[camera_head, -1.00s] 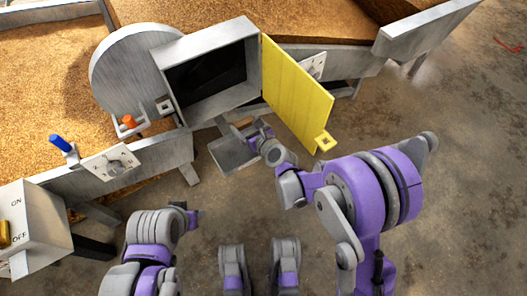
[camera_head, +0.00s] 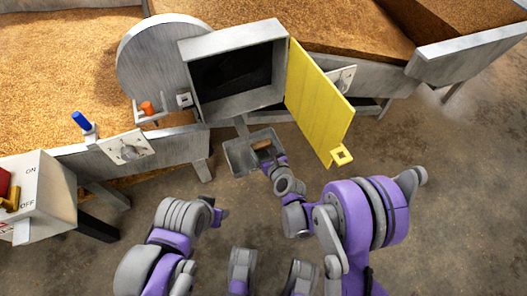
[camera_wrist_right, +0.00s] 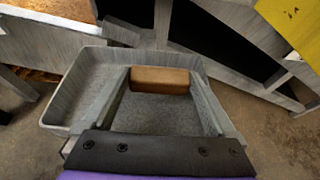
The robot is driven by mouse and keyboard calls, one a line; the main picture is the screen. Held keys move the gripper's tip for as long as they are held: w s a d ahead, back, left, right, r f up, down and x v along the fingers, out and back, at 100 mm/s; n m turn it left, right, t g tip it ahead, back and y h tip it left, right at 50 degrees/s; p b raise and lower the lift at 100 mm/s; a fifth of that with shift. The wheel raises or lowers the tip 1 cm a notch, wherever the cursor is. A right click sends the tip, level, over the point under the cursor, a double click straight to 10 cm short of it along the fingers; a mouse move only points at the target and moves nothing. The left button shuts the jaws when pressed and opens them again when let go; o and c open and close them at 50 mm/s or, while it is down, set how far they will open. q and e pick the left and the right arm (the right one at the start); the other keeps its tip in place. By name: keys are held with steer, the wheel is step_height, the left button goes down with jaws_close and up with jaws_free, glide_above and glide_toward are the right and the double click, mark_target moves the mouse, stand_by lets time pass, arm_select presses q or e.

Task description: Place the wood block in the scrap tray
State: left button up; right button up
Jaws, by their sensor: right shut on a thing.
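The wood block (camera_wrist_right: 160,80) is a small brown block held crosswise between the two fingers of my right gripper (camera_wrist_right: 162,88). In the head view the block (camera_head: 262,147) and the right gripper (camera_head: 267,156) show over the right part of the scrap tray. The grey, shallow scrap tray (camera_head: 231,160) stands below the open box; its rim also shows in the wrist view (camera_wrist_right: 57,88). Whether the block touches the tray floor is unclear. My left gripper (camera_head: 221,214) is at lower centre, away from the tray; its fingers are too small to judge.
A grey metal box (camera_head: 237,70) with a dark inside stands behind the tray. Its yellow door (camera_head: 318,100) hangs open to the right. An ON/OFF switch box (camera_head: 30,195), a blue handle (camera_head: 82,122) and an orange knob (camera_head: 147,108) are at left. Floor at right is clear.

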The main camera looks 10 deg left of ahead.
mark_target(264, 156)
steer(key=shift+f+b, duration=0.3)
steer(key=shift+f, duration=1.05)
steer(key=shift+f, duration=0.15)
steer(key=o, duration=1)
steer(key=shift+c, duration=0.2)
steer(key=shift+r, duration=0.25)
steer(key=p+v, duration=0.1)
steer(key=v, duration=1.1)
